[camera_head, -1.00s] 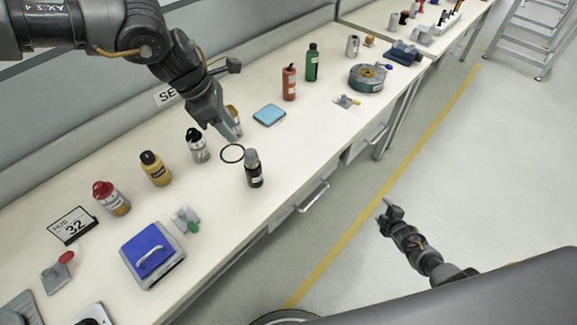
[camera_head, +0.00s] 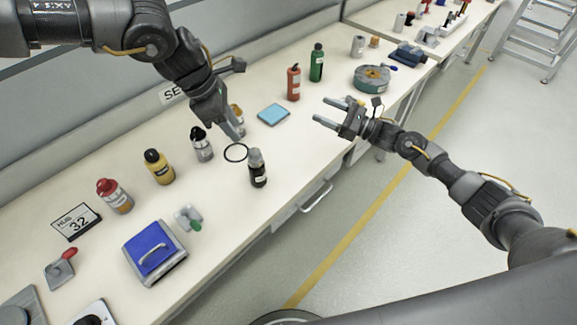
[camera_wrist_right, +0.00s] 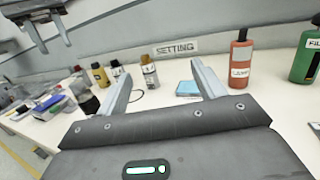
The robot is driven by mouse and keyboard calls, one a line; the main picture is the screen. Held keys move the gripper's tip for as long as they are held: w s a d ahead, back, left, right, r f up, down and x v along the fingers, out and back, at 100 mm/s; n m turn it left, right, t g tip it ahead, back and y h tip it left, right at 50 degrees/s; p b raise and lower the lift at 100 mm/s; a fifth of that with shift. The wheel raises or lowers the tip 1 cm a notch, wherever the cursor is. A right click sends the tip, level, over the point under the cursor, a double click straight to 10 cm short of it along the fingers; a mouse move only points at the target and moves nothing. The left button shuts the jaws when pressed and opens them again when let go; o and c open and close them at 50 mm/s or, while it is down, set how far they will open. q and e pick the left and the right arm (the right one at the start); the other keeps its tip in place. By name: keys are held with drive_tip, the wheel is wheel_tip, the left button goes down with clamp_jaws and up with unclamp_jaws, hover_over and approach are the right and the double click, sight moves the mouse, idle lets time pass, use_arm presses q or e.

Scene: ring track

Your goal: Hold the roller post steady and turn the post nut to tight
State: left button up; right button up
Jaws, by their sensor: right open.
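I cannot pick out a roller post or post nut for certain. Small grey fixtures with coloured knobs lie on the bench: one with a green knob (camera_head: 188,217) and one with a red knob (camera_head: 61,268). My left gripper (camera_head: 236,133) points down above the bench, just behind a thin black ring (camera_head: 236,153). In the right wrist view its two fingers (camera_wrist_right: 42,42) look apart, with nothing seen between them. My right gripper (camera_head: 324,112) is open and empty over the bench's front part, its fingers pointing left. Its fingers (camera_wrist_right: 165,88) also show apart in the wrist view.
Several bottles stand along the bench, including a dark bottle (camera_head: 257,170), a red bottle (camera_head: 294,83) and a green bottle (camera_head: 316,63). A light-blue pad (camera_head: 274,114), a blue-topped box (camera_head: 150,250) and a round reel (camera_head: 372,79) lie there too. A ladder (camera_head: 535,35) stands far right.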

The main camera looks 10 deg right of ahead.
sight(250, 165)
drive_tip(key=s+a+f+n+g, duration=0.1)
drive_tip(key=s+a+f+g, duration=0.1)
drive_tip(key=s+a, duration=0.2)
drive_tip(key=s+a+f+n+g+y, duration=0.1)
drive_tip(key=s+a+f+n+g, duration=0.1)
drive_tip(key=s+a+f+g, duration=0.1)
drive_tip(key=s+a+f+n+g+y, duration=0.1)
drive_tip(key=s+a+f+g, duration=0.1)
drive_tip(key=s+a, duration=0.3)
drive_tip(key=shift+s+a+f+n, duration=0.1)
drive_tip(key=shift+a+f+n, duration=0.25)
drive_tip(key=shift+a, duration=0.55)
drive_tip(key=x, duration=1)
drive_tip(key=shift+a+f, duration=0.1)
drive_tip(key=shift+a, duration=0.25)
